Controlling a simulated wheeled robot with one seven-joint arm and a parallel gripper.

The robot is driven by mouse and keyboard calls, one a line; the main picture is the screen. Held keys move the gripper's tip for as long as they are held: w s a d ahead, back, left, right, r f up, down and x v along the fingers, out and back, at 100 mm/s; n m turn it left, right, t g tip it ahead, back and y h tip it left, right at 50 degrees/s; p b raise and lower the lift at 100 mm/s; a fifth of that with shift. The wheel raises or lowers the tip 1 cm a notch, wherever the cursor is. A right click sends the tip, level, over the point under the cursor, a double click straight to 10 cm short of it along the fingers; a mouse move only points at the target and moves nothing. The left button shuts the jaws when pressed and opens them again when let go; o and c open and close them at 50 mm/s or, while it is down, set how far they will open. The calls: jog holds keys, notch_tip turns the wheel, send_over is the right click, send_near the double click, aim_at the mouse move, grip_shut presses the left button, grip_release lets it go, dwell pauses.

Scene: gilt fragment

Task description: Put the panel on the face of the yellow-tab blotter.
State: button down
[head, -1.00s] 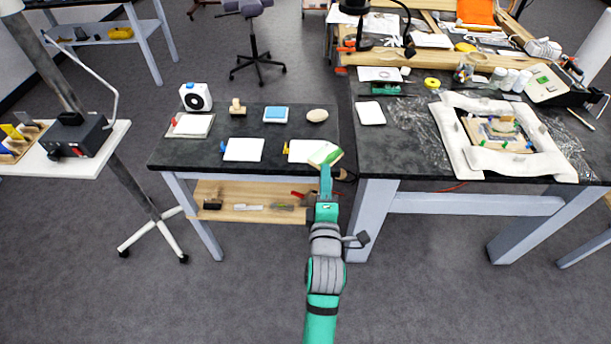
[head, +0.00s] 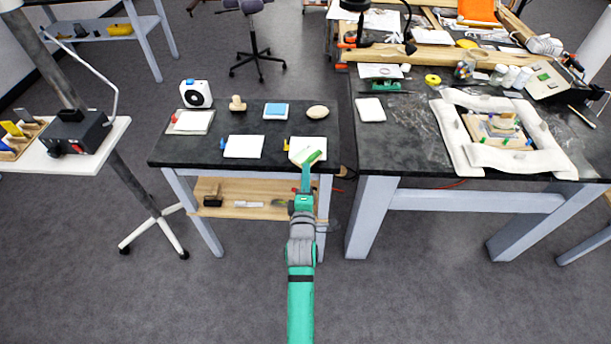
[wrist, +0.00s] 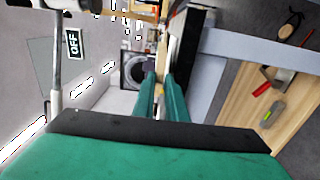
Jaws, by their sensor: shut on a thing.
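The panel (head: 301,152) is a small pale piece with a green stripe. My gripper (head: 306,167) is shut on its near end. The panel is tilted and overlaps the near part of the yellow-tab blotter in the head view; I cannot tell whether they touch. The yellow-tab blotter (head: 314,141) is a white sheet at the table's right end, its yellow tab (head: 286,144) at its left edge. In the wrist view my gripper's green fingers (wrist: 161,88) are close together, and a narrow tan strip beyond them may be the panel edge-on.
A blue-tab blotter (head: 243,147) lies to the left and a red-tab one (head: 190,122) behind it. A blue-topped pad (head: 276,111), an oval stone (head: 317,112), a wooden stamp (head: 237,103) and a white fan-like device (head: 196,94) stand behind. A wooden shelf (head: 262,190) is below.

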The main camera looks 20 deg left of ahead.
jog(key=shift+f, duration=0.2)
jog(key=shift+f, duration=0.3)
jog(key=c, duration=1.8)
grip_release()
jog(key=shift+o, duration=0.2)
